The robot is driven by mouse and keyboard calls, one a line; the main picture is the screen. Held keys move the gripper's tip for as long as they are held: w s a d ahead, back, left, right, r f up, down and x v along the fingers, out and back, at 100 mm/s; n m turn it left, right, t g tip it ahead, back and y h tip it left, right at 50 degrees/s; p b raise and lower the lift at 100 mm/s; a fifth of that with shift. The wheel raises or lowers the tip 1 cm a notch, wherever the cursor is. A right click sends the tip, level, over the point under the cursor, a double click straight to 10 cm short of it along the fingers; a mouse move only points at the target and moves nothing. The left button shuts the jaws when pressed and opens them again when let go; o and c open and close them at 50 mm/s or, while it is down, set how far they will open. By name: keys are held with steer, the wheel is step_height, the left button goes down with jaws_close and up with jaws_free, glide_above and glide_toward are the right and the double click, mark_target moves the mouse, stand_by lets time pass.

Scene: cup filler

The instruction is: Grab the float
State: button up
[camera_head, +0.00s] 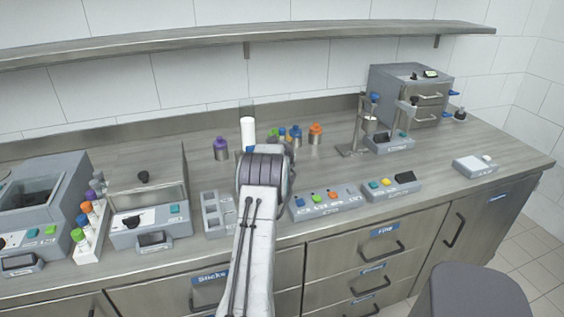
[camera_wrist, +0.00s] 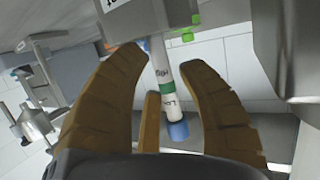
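The float appears to be the slim white tube (camera_wrist: 165,88) with a green band, printed lettering and a blue end, in the wrist view. Its upper part meets a grey block above it. My gripper (camera_wrist: 163,58) has its brown fingers spread, with the tube showing in the gap between them. I see no clear contact; whether the tube is within the fingers or beyond them is hard to tell. In the head view my arm hides the gripper, and a white cylinder (camera_head: 247,130) shows just behind it.
A purple-topped bottle (camera_head: 221,149) stands left of my arm, and an orange-topped one (camera_head: 315,133) right of it, among several others. Button panels (camera_head: 325,202) line the counter's front edge. A stand (camera_head: 351,150) is further right. A wall shelf (camera_head: 250,37) runs above.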

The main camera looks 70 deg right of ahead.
steer(key=shift+d+f, duration=0.1)
steer(key=shift+d, duration=0.25)
steer(key=shift+o, duration=0.3)
jaws_close()
